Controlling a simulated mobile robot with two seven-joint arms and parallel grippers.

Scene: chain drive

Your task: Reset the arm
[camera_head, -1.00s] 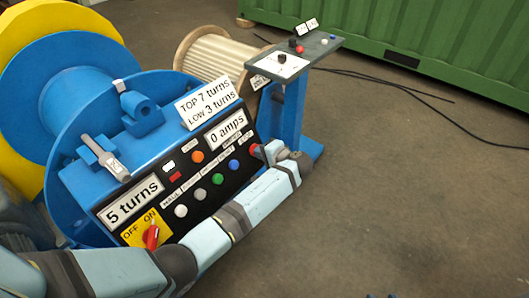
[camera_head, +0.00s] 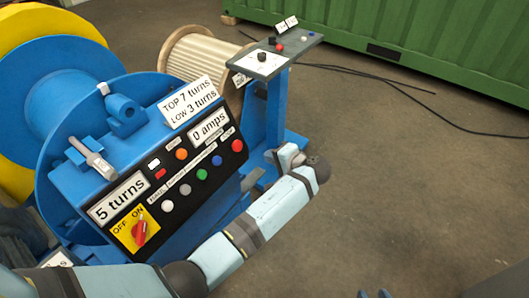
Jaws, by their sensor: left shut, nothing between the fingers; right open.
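My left arm reaches in from the lower left across the front of a blue control box (camera_head: 75,180). Its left gripper (camera_head: 286,156) is at the far end, right of the box and apart from the red button (camera_head: 237,146); the fingers are small and partly hidden, and appear shut with nothing held. My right gripper (camera_head: 374,294) shows only as two blue fingertips at the bottom edge, spaced apart and empty. The box displays read "5 turns" (camera_head: 118,197) and "0 amps" (camera_head: 209,126).
A blue pedestal (camera_head: 270,110) with a small top panel stands behind the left gripper. A large blue reel (camera_head: 50,75) and a wooden spool (camera_head: 200,52) are at the back left. A green container (camera_head: 440,45) is at the back right.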

